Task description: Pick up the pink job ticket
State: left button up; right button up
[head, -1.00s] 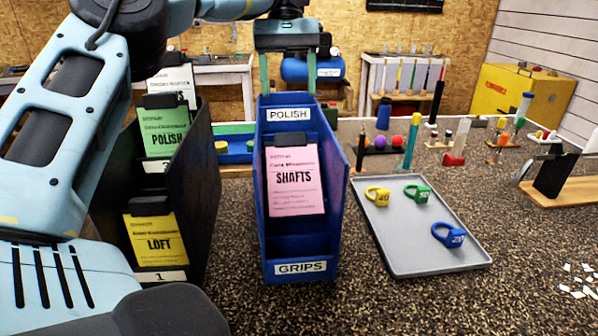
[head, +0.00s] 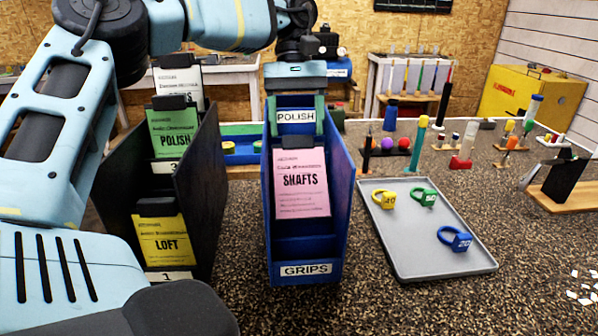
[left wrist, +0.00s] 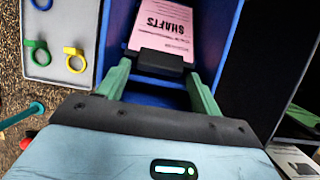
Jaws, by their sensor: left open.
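The pink job ticket (head: 302,190), printed SHAFTS, stands leaning in the middle of the blue rack (head: 303,250). A black clip (head: 295,155) sits at its top edge. My left gripper (head: 296,132) is open above the clip, its green fingers spread to either side at the POLISH label of the rack. In the left wrist view the ticket (left wrist: 160,28) appears upside down, with its black clip (left wrist: 161,61) between the open fingers (left wrist: 157,75). The fingers look apart from the clip and the ticket. My right gripper is not in view.
A black rack (head: 207,190) with green, yellow and white tickets stands close on the left. A grey tray (head: 425,258) with yellow, green and blue tagged rings lies on the right. Several upright tools stand behind it.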

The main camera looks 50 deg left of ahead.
pick_arm(q)
jog(key=shift+s+d+f, duration=0.1)
jog(key=shift+d+f, duration=0.05)
jog(key=shift+f, duration=0.25)
jog(key=shift+c, duration=0.4)
jog(key=c, duration=1.1)
jog(key=shift+r, duration=0.1)
